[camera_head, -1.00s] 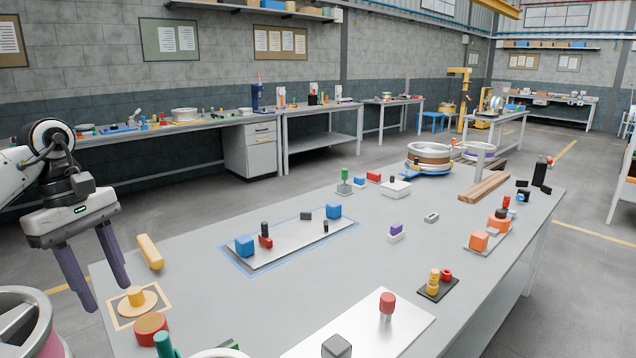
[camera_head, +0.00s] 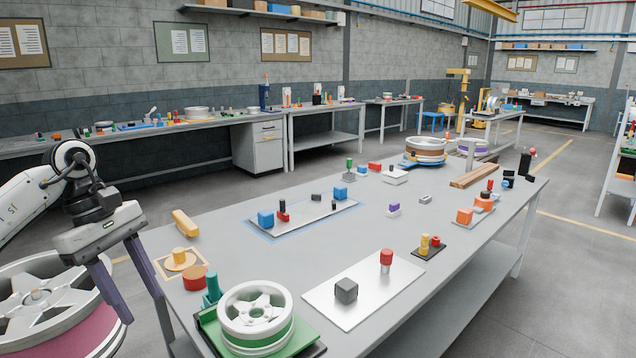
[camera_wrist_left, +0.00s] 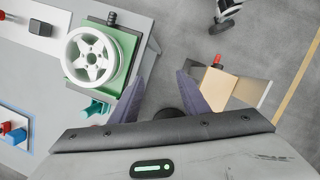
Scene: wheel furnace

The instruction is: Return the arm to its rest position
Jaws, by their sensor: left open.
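My left gripper (camera_head: 128,303) is open and empty in the head view, its two purple fingers pointing down beside the near left edge of the table (camera_head: 340,233). The fingers also show in the left wrist view (camera_wrist_left: 172,92), spread apart with nothing between them. The left arm reaches in from the left edge with its wrist raised. In the head view the fingers overlap the right edge of a large wheel (camera_head: 40,310) with a magenta band. My right gripper is out of view.
A white wheel (camera_head: 255,312) sits on a green fixture at the table's front left corner. A red cylinder (camera_head: 195,278), a teal part (camera_head: 212,287) and a yellow bar (camera_head: 185,222) lie close to the gripper.

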